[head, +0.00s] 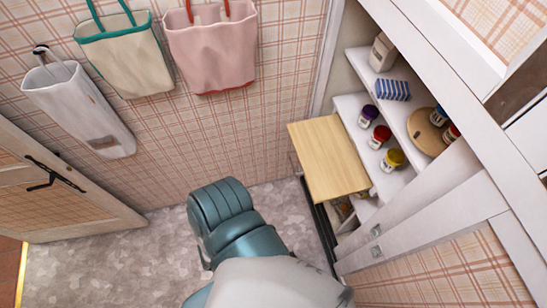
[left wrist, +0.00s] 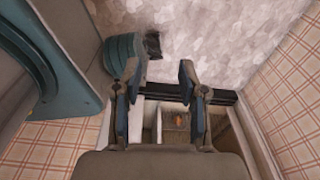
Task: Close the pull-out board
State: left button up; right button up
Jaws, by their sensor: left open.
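The pull-out board (head: 328,158) is a flat, light wooden panel in the head view. It sticks out to the left from the white cabinet, over a dark-edged lower unit. My left gripper (left wrist: 158,76) shows in the left wrist view with its two fingers apart and nothing between their tips. Behind the fingers are a dark rail (left wrist: 220,97) and an open drawer-like compartment (left wrist: 222,120). I cannot make out the board in the wrist view. Neither gripper shows in the head view, so the gap from gripper to board is unclear.
Cabinet shelves (head: 352,106) hold several jars, a blue striped packet (head: 393,90) and a round wooden tray (head: 422,133). Bags hang on the plaid wall, including a pink one (head: 212,48). A door (head: 60,190) stands at left.

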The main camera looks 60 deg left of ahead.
aim_at(329, 154)
jog(key=u, duration=1.6)
jog(key=i+l+u, duration=0.2)
jog(key=k+j, duration=0.05)
jog(key=j, duration=0.05)
